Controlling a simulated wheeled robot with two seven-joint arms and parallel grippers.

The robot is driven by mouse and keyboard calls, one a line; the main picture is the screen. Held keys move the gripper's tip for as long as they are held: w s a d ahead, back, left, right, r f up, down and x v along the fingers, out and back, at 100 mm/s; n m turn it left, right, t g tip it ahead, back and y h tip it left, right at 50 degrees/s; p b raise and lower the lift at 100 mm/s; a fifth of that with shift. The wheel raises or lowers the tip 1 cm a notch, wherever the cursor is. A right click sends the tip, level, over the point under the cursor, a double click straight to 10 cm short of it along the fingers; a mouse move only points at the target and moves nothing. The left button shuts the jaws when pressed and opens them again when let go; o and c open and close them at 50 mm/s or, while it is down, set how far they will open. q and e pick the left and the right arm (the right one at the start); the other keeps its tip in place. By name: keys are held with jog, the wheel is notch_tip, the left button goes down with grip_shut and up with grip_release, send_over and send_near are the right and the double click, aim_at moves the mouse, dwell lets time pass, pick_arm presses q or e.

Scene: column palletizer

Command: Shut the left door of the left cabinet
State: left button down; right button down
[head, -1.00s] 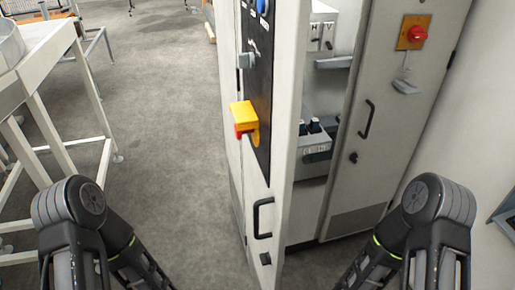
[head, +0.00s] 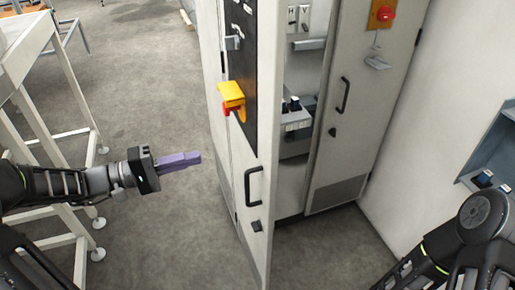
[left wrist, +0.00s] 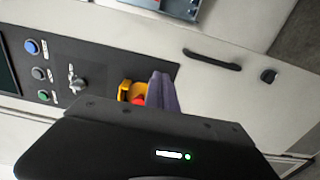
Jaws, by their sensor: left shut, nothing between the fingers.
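The left door (head: 254,150) of the left cabinet stands open in the head view, swung out toward me. It has a black handle (head: 253,186), a yellow and red switch (head: 232,97) and a dark control panel (head: 240,60). My left gripper (head: 198,158) is shut and empty, left of the door's outer face and apart from it. In the left wrist view its purple fingers (left wrist: 162,92) overlap the view of the switch (left wrist: 130,90); the handle (left wrist: 212,60) shows to their right. My right arm shows at the lower right, but its gripper is out of view.
The cabinet's right door (head: 350,110) has a black handle and a red button. Inside the cabinet are grey devices (head: 296,118). A white frame table (head: 40,60) stands at the left. A blue-grey box (head: 490,150) is on the right wall. Open floor (head: 140,80) lies between table and door.

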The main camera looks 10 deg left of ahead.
pick_arm(q)
jog(key=shift+s+d, duration=0.1)
jog(key=shift+d, duration=0.1)
dwell(0.3)
jog(key=p, duration=0.1)
send_near(259, 143)
jog(key=x, duration=0.6)
jog(key=shift+w+d+f, duration=0.1)
jog(key=shift+w+d, duration=0.15)
jog(key=shift+w, duration=0.05)
